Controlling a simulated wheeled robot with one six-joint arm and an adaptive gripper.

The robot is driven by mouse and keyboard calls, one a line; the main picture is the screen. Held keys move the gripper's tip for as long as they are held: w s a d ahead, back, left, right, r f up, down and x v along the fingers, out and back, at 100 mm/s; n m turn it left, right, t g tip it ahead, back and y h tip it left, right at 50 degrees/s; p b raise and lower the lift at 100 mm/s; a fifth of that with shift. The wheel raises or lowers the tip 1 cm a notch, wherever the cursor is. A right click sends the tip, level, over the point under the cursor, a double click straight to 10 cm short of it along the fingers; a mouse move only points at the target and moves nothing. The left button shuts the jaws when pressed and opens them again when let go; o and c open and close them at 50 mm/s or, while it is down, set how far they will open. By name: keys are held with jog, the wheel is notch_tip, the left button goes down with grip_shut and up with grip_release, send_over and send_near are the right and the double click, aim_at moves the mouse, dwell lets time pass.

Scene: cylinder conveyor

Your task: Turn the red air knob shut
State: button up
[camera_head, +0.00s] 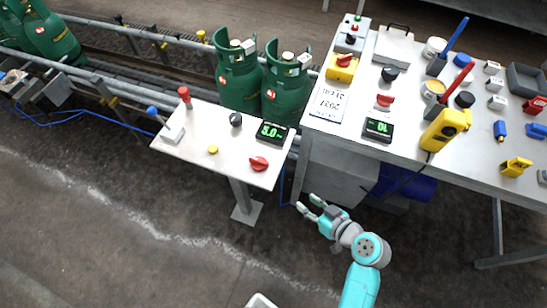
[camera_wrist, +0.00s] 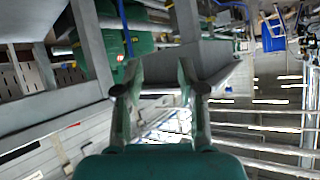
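A red knob (camera_head: 259,163) sits at the right front of the small white panel (camera_head: 200,165). Another red knob (camera_head: 385,100) is on the grey table, and a third red knob (camera_head: 344,59) tops a yellow block. No readable label tells which one is the air knob. My gripper (camera_head: 308,203) is open and empty, over the floor to the lower right of the small panel, apart from every knob. In the wrist view my gripper (camera_wrist: 158,78) shows two spread fingers with nothing between them; no red knob is recognisable there.
The grey table (camera_head: 480,150) is crowded. Open floor lies in front.

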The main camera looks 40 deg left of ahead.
aim_at(260, 160)
jog(key=w+a+r+n+g+y, duration=0.2)
jog(key=w+a+r+n+g, duration=0.1)
jog(key=a+r+n+g, duration=0.65)
jog(key=s+a+t, duration=0.1)
jog(key=a, duration=0.2)
jog(key=s+a+f, duration=0.1)
jog(key=a, duration=0.2)
jog(key=s+a+f+m+t, duration=0.1)
jog(key=a, duration=0.2)
jog(key=shift+a+f+t, duration=0.1)
jog(key=shift+t, duration=0.25)
jog(key=shift+c, duration=0.2)
grip_shut()
